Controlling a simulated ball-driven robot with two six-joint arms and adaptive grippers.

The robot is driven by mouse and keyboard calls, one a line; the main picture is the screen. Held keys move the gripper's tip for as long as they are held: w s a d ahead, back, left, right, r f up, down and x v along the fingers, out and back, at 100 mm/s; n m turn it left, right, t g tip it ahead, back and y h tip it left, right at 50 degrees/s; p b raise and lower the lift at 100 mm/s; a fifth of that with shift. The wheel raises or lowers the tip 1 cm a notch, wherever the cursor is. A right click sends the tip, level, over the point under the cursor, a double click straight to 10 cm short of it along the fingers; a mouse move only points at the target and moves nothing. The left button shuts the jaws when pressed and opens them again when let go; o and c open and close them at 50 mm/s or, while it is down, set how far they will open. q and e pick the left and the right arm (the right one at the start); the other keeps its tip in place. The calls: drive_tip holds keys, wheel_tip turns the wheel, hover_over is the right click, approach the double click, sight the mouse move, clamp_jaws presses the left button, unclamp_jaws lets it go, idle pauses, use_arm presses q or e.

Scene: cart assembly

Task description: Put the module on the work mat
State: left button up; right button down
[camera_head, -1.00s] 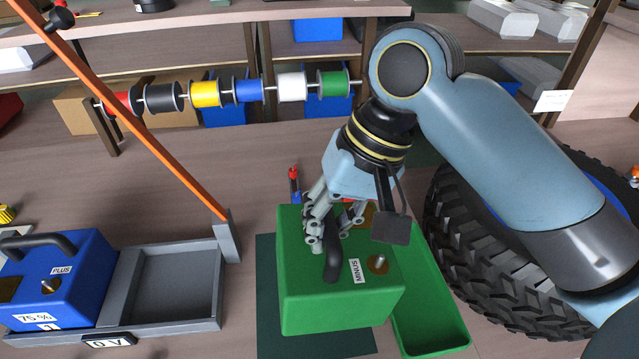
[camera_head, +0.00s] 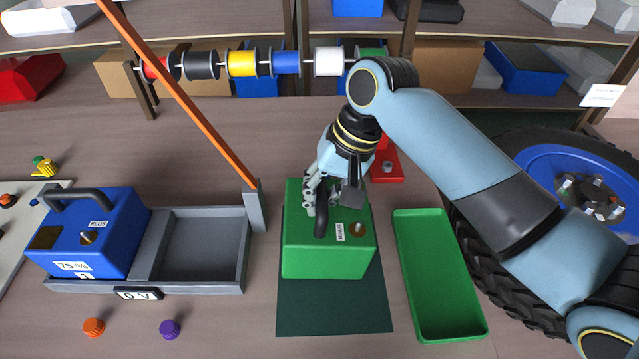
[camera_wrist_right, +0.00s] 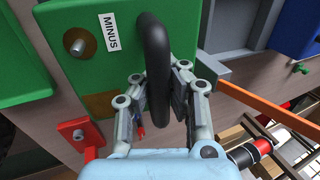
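The green module (camera_head: 300,255) with the label MINUS and a black handle is upright over the rear part of the dark green work mat (camera_head: 335,312). The front strip of the mat is bare. Any small gap under the module cannot be told. My right gripper (camera_head: 322,195) is at the module's top, shut on its black handle. The right wrist view shows the two fingers (camera_wrist_right: 158,95) on either side of the handle, with the green module (camera_wrist_right: 85,65) beyond. My left gripper is not in view.
A blue PLUS module (camera_head: 108,240) sits in the left half of a grey tray (camera_head: 200,287); the right half is empty. An empty green tray (camera_head: 478,330) lies right of the mat. An orange bar (camera_head: 185,100) slants up behind. Orange (camera_head: 94,327) and purple (camera_head: 170,329) knobs lie in front.

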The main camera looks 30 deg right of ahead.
drive_tip(key=shift+w+a+f, duration=0.1)
drive_tip(key=shift+w+f, duration=0.05)
drive_tip(key=shift+f, duration=0.25)
drive_tip(key=c, duration=2)
unclamp_jaws()
drive_tip(key=shift+s+f, duration=0.2)
drive_tip(key=o, duration=0.5)
drive_tip(key=shift+r, duration=0.1)
drive_tip(key=v, duration=1.2)
